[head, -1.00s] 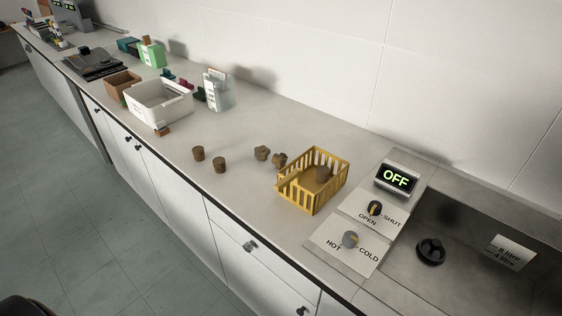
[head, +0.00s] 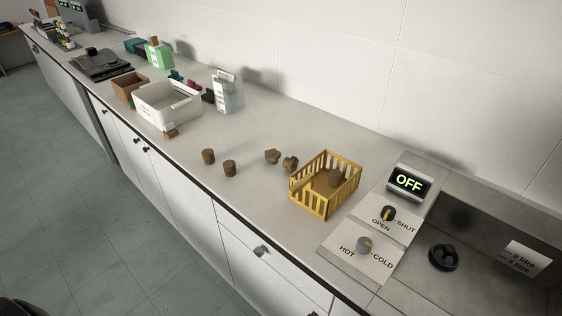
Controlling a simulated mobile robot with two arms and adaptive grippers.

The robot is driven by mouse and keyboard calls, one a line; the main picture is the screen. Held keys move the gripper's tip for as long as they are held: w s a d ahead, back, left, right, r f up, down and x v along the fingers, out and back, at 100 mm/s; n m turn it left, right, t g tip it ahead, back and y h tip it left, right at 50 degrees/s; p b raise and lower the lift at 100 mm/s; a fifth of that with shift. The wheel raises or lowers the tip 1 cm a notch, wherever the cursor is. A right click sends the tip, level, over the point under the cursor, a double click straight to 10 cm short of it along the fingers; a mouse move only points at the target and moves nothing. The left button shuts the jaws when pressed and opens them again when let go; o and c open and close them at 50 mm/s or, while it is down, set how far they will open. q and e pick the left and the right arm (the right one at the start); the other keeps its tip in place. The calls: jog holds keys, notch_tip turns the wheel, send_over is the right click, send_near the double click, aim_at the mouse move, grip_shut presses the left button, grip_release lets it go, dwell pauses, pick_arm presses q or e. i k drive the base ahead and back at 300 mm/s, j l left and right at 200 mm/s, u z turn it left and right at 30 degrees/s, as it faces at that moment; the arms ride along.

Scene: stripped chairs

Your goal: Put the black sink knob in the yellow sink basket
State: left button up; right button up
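A round black knob-like piece (head: 444,257) lies in the grey sink (head: 478,272) at the right. A dark knob with a yellow mark (head: 388,213) sits on the OPEN/SHUT panel beside the sink. The yellow slatted basket (head: 325,203) stands on the counter left of the panels. Neither of my grippers is in view.
A grey knob (head: 364,244) sits on the HOT/COLD panel, below the OFF display (head: 409,181). Several brown pieces (head: 229,168) stand left of the basket. A white bin (head: 168,107) is farther left. The counter behind the basket is clear.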

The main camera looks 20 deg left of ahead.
aim_at(325, 191)
jog(key=i+j+u, duration=0.1)
jog(key=j, duration=0.25)
jog(key=j+u, duration=0.1)
jog(key=j, duration=0.3)
jog(key=i+j+u, duration=0.15)
jog(key=j, duration=0.2)
jog(key=i+j+u, duration=0.1)
jog(key=j, duration=0.25)
